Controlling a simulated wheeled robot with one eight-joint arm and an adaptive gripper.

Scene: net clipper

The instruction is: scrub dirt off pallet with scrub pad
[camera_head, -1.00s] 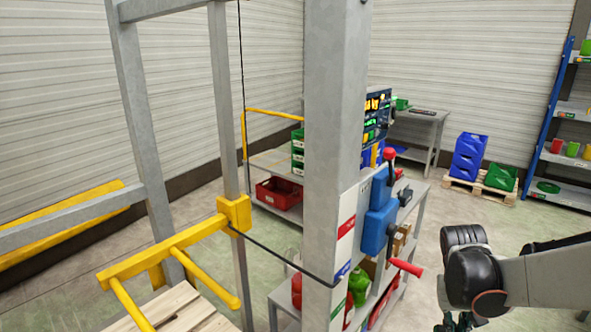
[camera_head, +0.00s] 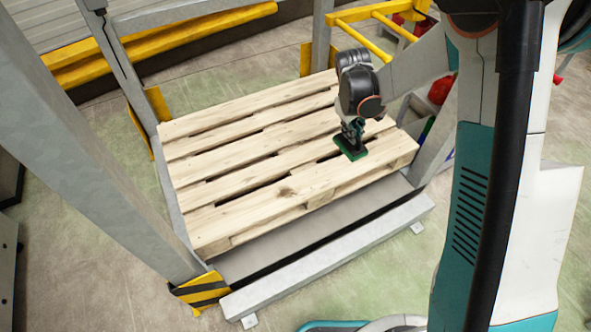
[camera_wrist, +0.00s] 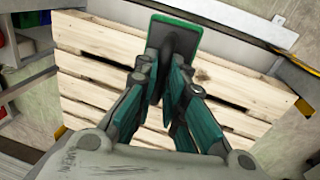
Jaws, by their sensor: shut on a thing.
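The wooden pallet (camera_head: 245,135) lies inside a grey metal frame in the head view, and its slats (camera_wrist: 95,75) fill much of the wrist view. My gripper (camera_head: 350,129) points down over the pallet's right part. It is shut on the dark handle of the green scrub pad (camera_head: 351,149). The pad lies flat at the pallet's top surface; I cannot tell whether it touches. In the wrist view the pad (camera_wrist: 193,28) sits beyond my gripper (camera_wrist: 174,72). A small dark mark (camera_head: 286,191) shows on a front slat; I cannot tell if it is dirt or a knot.
A thick grey post (camera_head: 90,170) with a yellow-black striped foot (camera_head: 201,290) stands at the left. A low grey rail (camera_head: 330,255) runs along the front. Yellow bars (camera_head: 375,35) stand behind the pallet. Open floor (camera_head: 90,275) lies left of the frame.

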